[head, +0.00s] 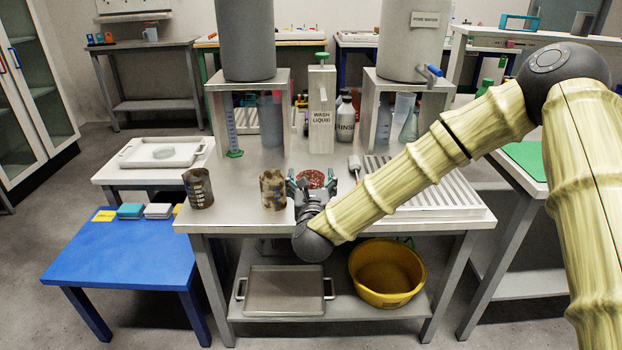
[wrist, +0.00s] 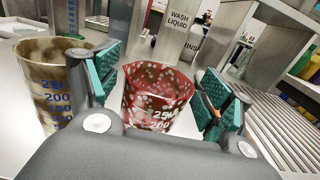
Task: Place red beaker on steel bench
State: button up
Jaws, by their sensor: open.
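The red beaker (head: 317,178), speckled with white spots and bearing white volume marks, stands upright on the steel bench (head: 236,197). In the wrist view the red beaker (wrist: 152,95) is between the two teal finger pads, with visible space at its sides. My gripper (head: 311,182) is open, reaching in low from the bench's front edge; its fingers also show in the wrist view (wrist: 162,88). In the head view my gripper hides the beaker's lower part.
A tan beaker (head: 273,190) stands close left of my gripper, and a dark brown beaker (head: 198,188) farther left. A ribbed drainer (head: 440,190) lies to the right. The wash liquid stand (head: 322,115) is behind. Bare bench shows between the two left beakers.

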jog(key=s, duration=1.1)
jog(key=s+d+f+n+g+y, duration=0.1)
jog(key=s+f+n+g, duration=0.2)
jog(key=s+f+n, duration=0.5)
jog(key=s+d+f+n+g+y, duration=0.1)
jog(key=d+f+n+g, duration=0.3)
jog(key=f, duration=0.8)
jog(key=s+a+f+n+g+y, duration=0.1)
jog(key=s+f+n+g, duration=0.1)
jog(key=s+f+n, duration=0.45)
jog(key=s+d+f+n+g+h, duration=0.1)
jog(key=s+d+f+n+g, duration=0.3)
jog(key=s+d+f+n, duration=0.4)
jog(key=s+d+f+n+g+h, duration=0.2)
jog(key=s+d+f+n+g, duration=0.3)
jog(key=s, duration=1)
jog(key=d+f+n, duration=0.3)
jog(key=d+n, duration=0.1)
jog(key=shift+s+d+f, duration=0.25)
jog(key=shift+s+f, duration=0.15)
